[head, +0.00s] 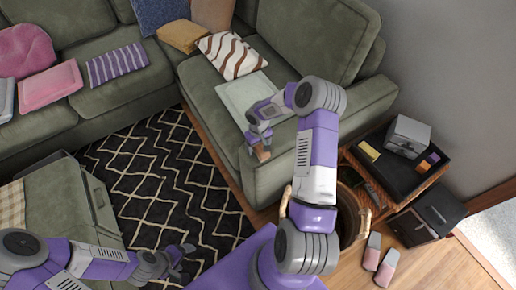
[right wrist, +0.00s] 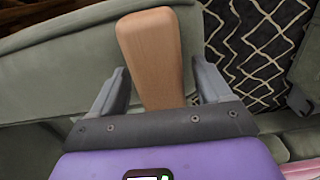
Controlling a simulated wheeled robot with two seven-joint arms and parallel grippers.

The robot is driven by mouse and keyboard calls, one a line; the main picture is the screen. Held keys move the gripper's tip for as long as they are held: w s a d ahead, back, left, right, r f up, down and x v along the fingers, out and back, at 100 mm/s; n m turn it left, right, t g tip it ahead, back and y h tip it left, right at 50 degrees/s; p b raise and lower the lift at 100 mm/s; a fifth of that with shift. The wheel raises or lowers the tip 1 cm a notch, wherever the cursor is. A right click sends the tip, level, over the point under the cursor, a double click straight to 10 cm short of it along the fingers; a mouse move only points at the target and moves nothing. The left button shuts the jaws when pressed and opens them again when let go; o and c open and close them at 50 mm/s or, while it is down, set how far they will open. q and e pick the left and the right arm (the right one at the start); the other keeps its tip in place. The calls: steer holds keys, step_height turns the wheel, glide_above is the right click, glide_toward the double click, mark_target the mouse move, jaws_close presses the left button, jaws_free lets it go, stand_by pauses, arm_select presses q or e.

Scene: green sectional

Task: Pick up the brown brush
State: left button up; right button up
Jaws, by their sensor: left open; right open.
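The brown brush (head: 262,154) is at the sofa's near end, at the tips of my right gripper (head: 258,142). In the right wrist view, a plain wood-brown block-like part of the brush (right wrist: 152,50) shows against green upholstery. Its lower end lies between the two fingers of my right gripper (right wrist: 160,78), which are open with a gap on each side. Whether the brush rests on the cushion is unclear. My left gripper (head: 182,258) is open and empty above the patterned rug, far from the brush.
The green sectional (head: 290,165) holds several pillows and a pale folded cloth (head: 240,92). A side table with a black tray (head: 400,172) and a basket (head: 350,215) stand right of my right arm. Pink slippers (head: 384,268) lie on the floor. The patterned rug (head: 165,175) is mostly clear.

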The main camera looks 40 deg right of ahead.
steer(key=shift+f, duration=0.3)
steer(key=shift+c, duration=0.4)
steer(key=c, duration=1)
steer(key=shift+r, duration=0.1)
step_height(320, 180, up, 10)
steer(key=p, duration=0.2)
steer(key=shift+p, duration=0.35)
